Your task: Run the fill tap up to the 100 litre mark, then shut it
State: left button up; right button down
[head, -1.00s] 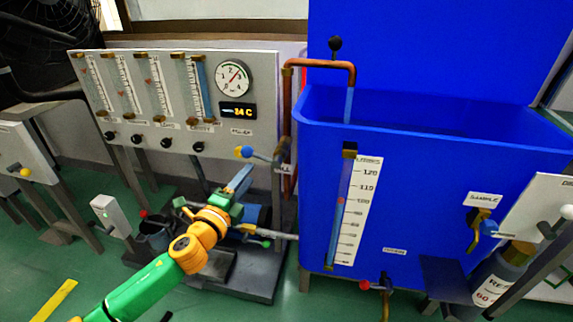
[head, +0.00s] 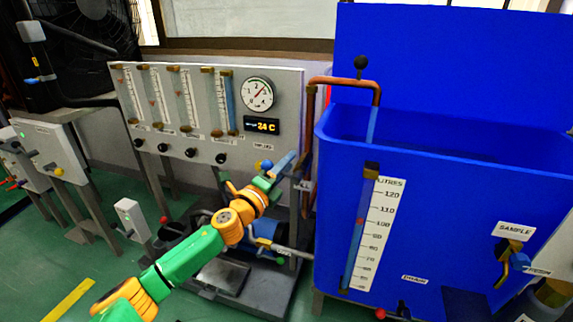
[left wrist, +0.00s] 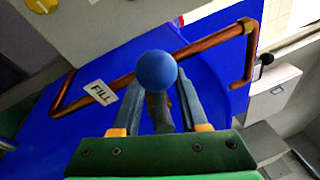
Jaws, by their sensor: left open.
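The fill tap's blue ball knob (head: 266,164) is left of the tank's copper pipe. In the left wrist view the knob (left wrist: 157,70) lies centred between the fingertips, with the FILL label (left wrist: 100,92) beside it. My left gripper (head: 281,165) is open around the knob; contact cannot be told. A blue water stream (head: 372,124) runs from the copper spout (head: 345,82) into the blue tank (head: 440,240). The litre scale (head: 380,230) has a sight tube with a red mark (head: 361,222) at about 100. The exact water level is hard to read. My right gripper is out of view.
A grey panel (head: 220,110) with flow tubes, a round dial and a 24 C display stands behind my left arm. A sample tap (head: 512,252) and a red drain handle (head: 381,313) are on the tank front. A pump stand (head: 245,285) is below.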

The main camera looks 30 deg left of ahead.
pick_arm(q)
jog(key=shift+w, duration=0.1)
grip_shut()
dwell(1.4)
